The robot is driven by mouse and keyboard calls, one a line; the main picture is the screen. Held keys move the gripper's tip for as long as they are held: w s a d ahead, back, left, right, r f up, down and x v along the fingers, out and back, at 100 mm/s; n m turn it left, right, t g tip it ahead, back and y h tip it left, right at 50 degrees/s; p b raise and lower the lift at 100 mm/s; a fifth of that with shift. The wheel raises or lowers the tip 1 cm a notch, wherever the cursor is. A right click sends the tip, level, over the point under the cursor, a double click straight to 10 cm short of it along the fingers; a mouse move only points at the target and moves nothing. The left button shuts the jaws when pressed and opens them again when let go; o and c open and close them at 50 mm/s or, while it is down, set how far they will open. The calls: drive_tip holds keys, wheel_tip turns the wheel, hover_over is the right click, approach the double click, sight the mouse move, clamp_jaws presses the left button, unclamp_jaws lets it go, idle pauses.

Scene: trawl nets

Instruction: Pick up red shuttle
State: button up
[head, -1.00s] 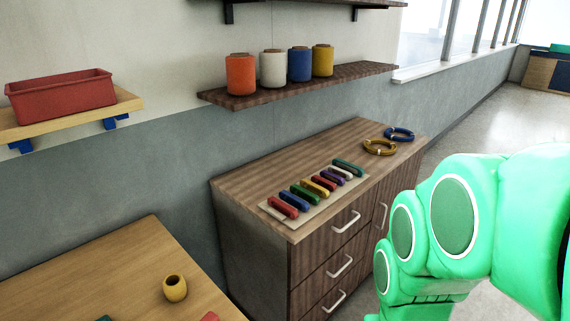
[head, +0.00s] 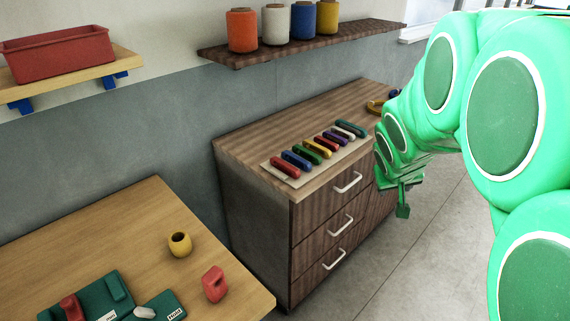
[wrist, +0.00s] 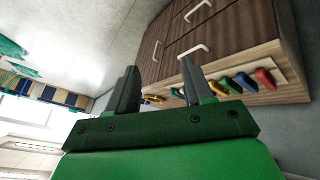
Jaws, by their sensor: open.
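A red shuttle (head: 284,167) lies at the near end of a row of colored shuttles on a pale board (head: 268,168) on top of the wooden cabinet. In the wrist view this red shuttle (wrist: 264,79) is at the right end of the row. A second red shuttle (head: 326,144) lies further along, between a yellow and a purple one. My gripper (head: 408,196) is open and empty, off the right front of the cabinet and apart from the shuttles. Its two fingers (wrist: 159,82) show in the wrist view, hiding part of the row.
The cabinet (head: 240,150) has drawers with white handles. A shelf (head: 330,40) above holds thread cones. A table (head: 110,225) at lower left holds a yellow cup (head: 179,244), a red object (head: 214,284) and teal pieces. A red bin (head: 60,58) sits on another shelf. Floor right of the cabinet is clear.

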drive_tip(key=w+f+n+t, duration=0.1)
drive_tip(key=w+n+t, duration=0.1)
drive_tip(key=w, duration=0.7)
drive_tip(key=n+t+y, duration=0.2)
drive_tip(key=n+y, duration=0.4)
drive_tip(key=y, duration=0.7)
approach(291, 167)
drive_tip(key=shift+w+a+f, duration=0.1)
drive_tip(key=shift+w+a, duration=0.05)
drive_tip(key=shift+w, duration=0.4)
drive_tip(key=shift+s+a+f+g, duration=0.1)
drive_tip(key=shift+a+g, duration=0.15)
drive_tip(key=shift+g, duration=0.05)
drive_tip(key=shift+a+f+n, duration=0.25)
drive_tip(key=shift+a+n, duration=0.05)
drive_tip(key=shift+a, duration=0.05)
drive_tip(key=shift+w+r+x, duration=0.15)
drive_tip(key=shift+x, duration=1.65)
drive_tip(key=shift+w+r+x, duration=0.15)
drive_tip(key=shift+w+x, duration=0.05)
drive_tip(key=shift+x, duration=1.65)
drive_tip(key=shift+d, duration=0.15)
